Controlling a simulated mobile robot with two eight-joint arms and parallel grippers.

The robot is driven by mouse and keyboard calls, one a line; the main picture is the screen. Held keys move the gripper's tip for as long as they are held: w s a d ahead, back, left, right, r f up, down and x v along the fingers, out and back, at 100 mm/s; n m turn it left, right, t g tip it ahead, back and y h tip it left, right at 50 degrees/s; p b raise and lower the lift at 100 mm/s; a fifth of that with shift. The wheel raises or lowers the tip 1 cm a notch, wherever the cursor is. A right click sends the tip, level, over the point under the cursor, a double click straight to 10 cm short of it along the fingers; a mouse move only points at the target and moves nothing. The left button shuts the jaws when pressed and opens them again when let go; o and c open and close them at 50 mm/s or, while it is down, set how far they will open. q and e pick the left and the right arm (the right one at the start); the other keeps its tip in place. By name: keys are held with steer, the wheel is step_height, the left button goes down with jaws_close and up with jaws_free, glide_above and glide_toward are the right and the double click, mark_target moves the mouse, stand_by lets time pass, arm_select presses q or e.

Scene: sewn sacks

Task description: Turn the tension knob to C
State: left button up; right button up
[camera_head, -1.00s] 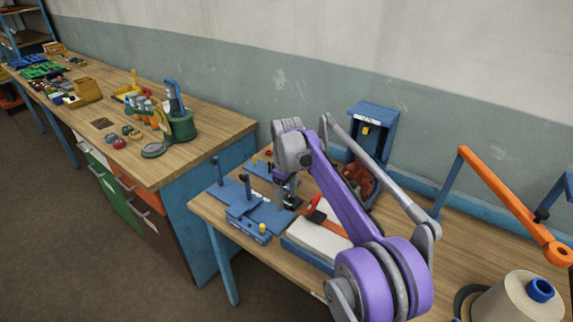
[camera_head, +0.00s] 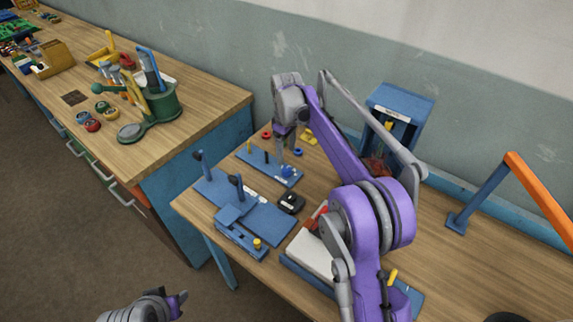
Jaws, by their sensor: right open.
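My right gripper (camera_head: 288,165) points down over the blue peg board (camera_head: 256,170) at the back left of the near bench. It is open, and nothing shows between its fingers. A small black knob-like piece (camera_head: 291,202) sits in front of the gripper, apart from it, at the blue plate's right edge. I cannot read any letter on it, so I cannot tell its setting or be sure it is the tension knob. A yellow knob (camera_head: 257,243) is on the blue fixture (camera_head: 238,232) at the front. My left gripper (camera_head: 178,302) shows small at the bottom left; its jaws are unclear.
Blue plates with black upright posts (camera_head: 238,187) stand left of the black piece. A white pad (camera_head: 309,254) with a red item lies right of the fixture. A blue box (camera_head: 401,102) stands behind my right arm. An orange arm (camera_head: 540,190) is at the right.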

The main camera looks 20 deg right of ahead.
mark_target(286, 169)
step_height(286, 169, down, 8)
steer(key=shift+w+r, duration=0.1)
steer(key=shift+c, duration=0.3)
jaws_close()
